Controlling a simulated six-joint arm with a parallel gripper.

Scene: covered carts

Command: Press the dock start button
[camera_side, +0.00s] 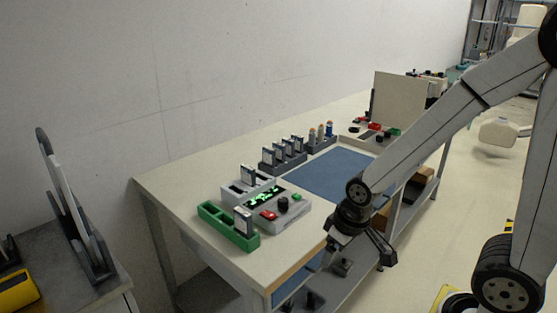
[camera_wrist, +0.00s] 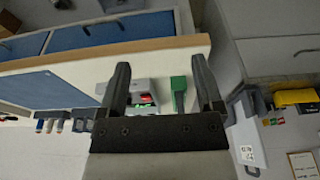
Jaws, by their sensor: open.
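The grey dock unit (camera_side: 290,213) stands on the near end of the bench. Its top carries a lit green display (camera_side: 262,195), a black knob (camera_side: 283,204), a red button (camera_side: 268,215) and a green button (camera_side: 297,197). I cannot read which button is marked start. My gripper (camera_side: 352,258) is open and empty, off the bench's front edge, to the right of the dock and apart from it. In the wrist view the dock (camera_wrist: 143,87) shows between the open fingers (camera_wrist: 160,75), partly hidden by them.
A green tray (camera_side: 215,222) holding one upright module stands left of the dock; a grey holder (camera_side: 240,190) stands behind. Dark racks (camera_side: 283,163) line the back. A blue mat (camera_side: 335,175) is clear. A beige panel (camera_side: 397,98) stands at the far end.

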